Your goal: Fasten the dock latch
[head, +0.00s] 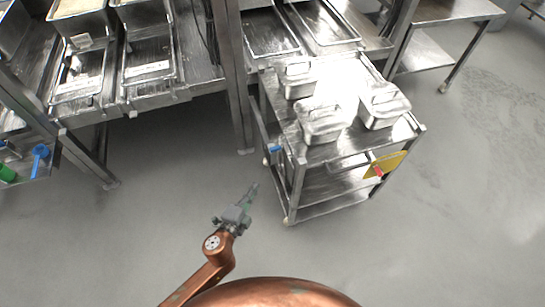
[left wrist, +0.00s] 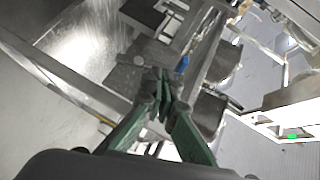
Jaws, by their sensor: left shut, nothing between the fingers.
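A steel cart (head: 300,190) stands beside the steel counter in the head view. A blue spot (left wrist: 183,64) in the left wrist view, just beyond the fingertips, looks like the same part. My left gripper (head: 251,192) is shut and empty, in front of the cart's left front corner and apart from it in the head view. Its green fingers (left wrist: 162,82) meet in the left wrist view. Whether the latch is fastened cannot be told. My right gripper is not in view.
Lidded steel pans (head: 323,122) stand on the cart top. A yellow panel (head: 386,164) with a red part is on its right front side. The counter leg (head: 240,110) rises close to the cart's left. Open grey floor (head: 130,210) lies in front.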

